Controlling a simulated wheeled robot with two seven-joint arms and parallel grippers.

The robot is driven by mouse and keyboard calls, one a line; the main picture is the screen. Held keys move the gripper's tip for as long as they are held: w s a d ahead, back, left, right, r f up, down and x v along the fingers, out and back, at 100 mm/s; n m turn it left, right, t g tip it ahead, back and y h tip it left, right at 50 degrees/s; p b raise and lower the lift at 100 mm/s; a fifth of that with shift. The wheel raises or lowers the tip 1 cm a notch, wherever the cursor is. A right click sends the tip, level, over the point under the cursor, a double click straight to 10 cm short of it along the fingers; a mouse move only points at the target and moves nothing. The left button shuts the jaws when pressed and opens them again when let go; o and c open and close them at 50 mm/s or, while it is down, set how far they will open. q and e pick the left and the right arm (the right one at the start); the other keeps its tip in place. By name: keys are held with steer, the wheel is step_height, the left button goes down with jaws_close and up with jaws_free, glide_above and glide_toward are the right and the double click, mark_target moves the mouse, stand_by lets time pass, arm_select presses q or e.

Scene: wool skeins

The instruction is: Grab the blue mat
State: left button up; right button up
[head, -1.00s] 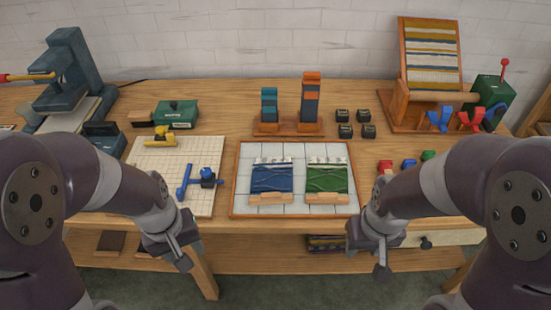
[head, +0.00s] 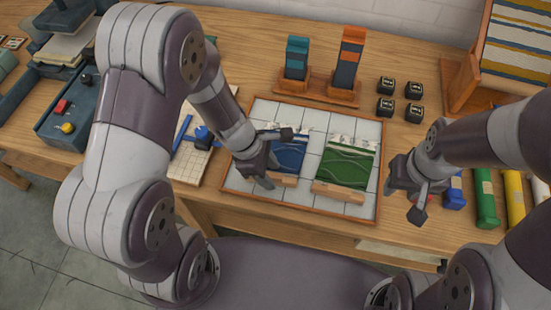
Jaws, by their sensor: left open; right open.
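The blue mat (head: 290,152) lies on the left part of a white tiled tray with a wooden rim (head: 260,209). A pale wooden bar lies along its near edge. My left gripper (head: 270,160) is open over the left side of the blue mat and hides part of it. I cannot tell whether it touches the mat. The green mat (head: 347,168) lies to the right on the same tray. My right gripper (head: 404,202) is open and empty, just right of the tray's right rim.
A wooden stand (head: 317,88) with a teal and an orange block stands behind the tray. Several small black blocks (head: 385,85) are at the back right. Coloured rolls (head: 486,205) lie beside my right arm. A white gridded board (head: 188,165) is left of the tray.

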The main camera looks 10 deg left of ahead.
arm_select(q)
steer(key=shift+s+a, duration=0.1)
steer(key=shift+s, duration=0.05)
jaws_close()
steer(key=shift+r, duration=0.15)
